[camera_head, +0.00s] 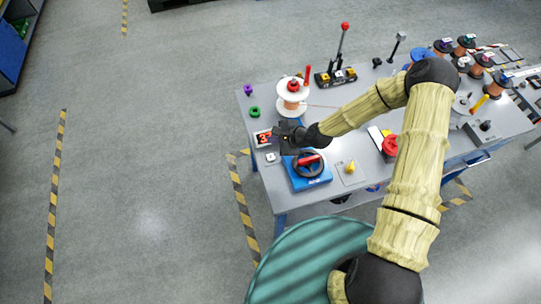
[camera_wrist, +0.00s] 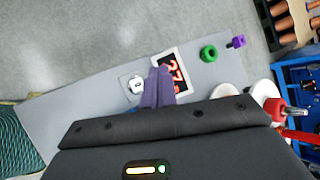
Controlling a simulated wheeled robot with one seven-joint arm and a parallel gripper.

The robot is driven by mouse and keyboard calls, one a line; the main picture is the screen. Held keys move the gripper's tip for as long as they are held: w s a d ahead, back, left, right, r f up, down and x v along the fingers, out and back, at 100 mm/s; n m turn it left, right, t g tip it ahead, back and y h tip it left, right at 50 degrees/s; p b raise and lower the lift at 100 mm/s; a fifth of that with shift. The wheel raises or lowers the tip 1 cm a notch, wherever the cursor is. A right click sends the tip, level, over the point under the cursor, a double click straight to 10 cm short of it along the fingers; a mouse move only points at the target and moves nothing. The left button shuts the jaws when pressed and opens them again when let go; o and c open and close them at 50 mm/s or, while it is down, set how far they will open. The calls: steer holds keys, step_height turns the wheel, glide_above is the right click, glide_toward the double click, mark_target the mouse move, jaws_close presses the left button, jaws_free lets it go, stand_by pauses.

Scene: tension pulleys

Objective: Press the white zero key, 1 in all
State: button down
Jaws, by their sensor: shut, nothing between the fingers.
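The white zero key (camera_wrist: 136,86) sits on a small pale plate at the near left part of the table, just left of my fingers in the wrist view. In the head view it is a small light key (camera_head: 270,157) below the display. A counter display (camera_wrist: 172,72) with red digits stands beside the key; it also shows in the head view (camera_head: 263,138). My gripper (camera_wrist: 158,72) is shut and empty, its purple fingers overlapping the display's edge in the wrist view. In the head view my gripper (camera_head: 278,131) is beside the display. I cannot tell its height above the table.
A blue device with a black handwheel (camera_head: 308,163) stands right of the key. A green ring (camera_head: 254,112) and a purple knob (camera_head: 248,89) lie beyond the display. A white spool (camera_head: 292,92) stands behind. The grey table (camera_head: 280,195) is bare at its left front edge.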

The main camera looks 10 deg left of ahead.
mark_target(270, 158)
step_height(270, 158, down, 9)
steer(key=b, duration=0.6)
steer(key=shift+r, duration=0.1)
steer(key=shift+b, duration=0.35)
stand_by(1.7)
steer(key=shift+f, duration=0.45)
steer(key=shift+d, duration=0.1)
steer(key=shift+s+d+f+b, duration=0.2)
steer(key=shift+s+f+b, duration=0.3)
steer(key=shift+f+b, duration=0.3)
stand_by(1.0)
steer(key=shift+r+p, duration=0.35)
steer(key=shift+w+a+r+p, duration=0.1)
steer(key=shift+w+r+p, duration=0.05)
steer(key=shift+r+p, duration=0.3)
steer(key=shift+w+a+r+p, duration=0.1)
steer(key=shift+w+r+p, duration=0.05)
steer(key=shift+r+p, duration=0.25)
steer(key=shift+w+r+p, duration=0.1)
steer(key=shift+r+p, duration=0.95)
steer(key=shift+r, duration=0.75)
